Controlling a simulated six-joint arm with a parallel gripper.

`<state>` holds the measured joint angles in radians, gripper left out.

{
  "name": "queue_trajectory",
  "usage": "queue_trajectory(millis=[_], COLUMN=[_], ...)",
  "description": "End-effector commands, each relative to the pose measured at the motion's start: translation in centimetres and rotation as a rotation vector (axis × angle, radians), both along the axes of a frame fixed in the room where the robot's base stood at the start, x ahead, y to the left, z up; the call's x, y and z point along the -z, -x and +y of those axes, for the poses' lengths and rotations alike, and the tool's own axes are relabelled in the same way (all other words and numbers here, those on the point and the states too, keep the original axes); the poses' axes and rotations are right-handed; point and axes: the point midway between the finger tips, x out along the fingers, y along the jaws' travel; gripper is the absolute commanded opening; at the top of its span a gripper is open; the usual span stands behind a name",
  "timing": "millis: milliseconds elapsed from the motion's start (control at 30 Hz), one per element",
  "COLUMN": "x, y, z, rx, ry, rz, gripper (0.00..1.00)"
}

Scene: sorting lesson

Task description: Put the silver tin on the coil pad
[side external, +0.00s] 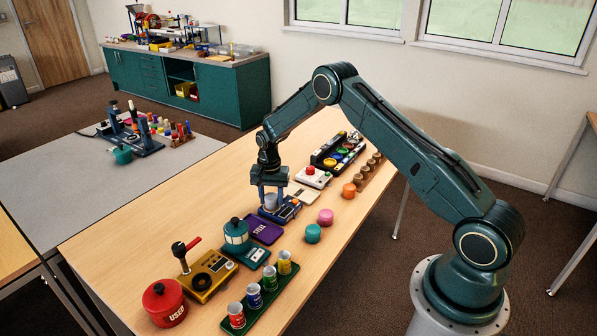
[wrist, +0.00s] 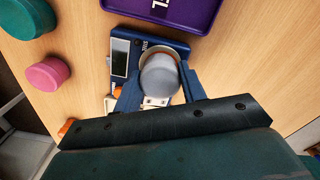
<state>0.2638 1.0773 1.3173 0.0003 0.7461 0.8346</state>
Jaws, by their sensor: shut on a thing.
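The silver tin (side external: 271,201) is between the fingers of my gripper (side external: 270,190), which is shut on it. In the wrist view the tin (wrist: 160,76) shows its round grey top between the fingertips (wrist: 158,84). It is over the round, copper-rimmed pad of a blue device (side external: 287,212), which I take as the coil pad. This device also shows in the wrist view (wrist: 122,44), with a small display and an orange knob. The tin hides most of the pad. Whether the tin touches the pad cannot be told.
A purple tray (side external: 264,229) lies beside the blue device. Teal (side external: 313,233), pink (side external: 326,216) and orange (side external: 349,190) round pieces stand along the right. A white box with a red button (side external: 312,175) is behind. A green rack (side external: 262,298) with several cans is in front.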

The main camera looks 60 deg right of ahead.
Motion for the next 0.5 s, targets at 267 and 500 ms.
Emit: queue_trajectory(millis=[267, 500], x=[0.18, 0.27], y=[0.0, 0.0], z=[0.0, 0.0], rx=[0.0, 0.0], ry=[0.0, 0.0], rz=[0.0, 0.0], gripper=[0.17, 0.63])
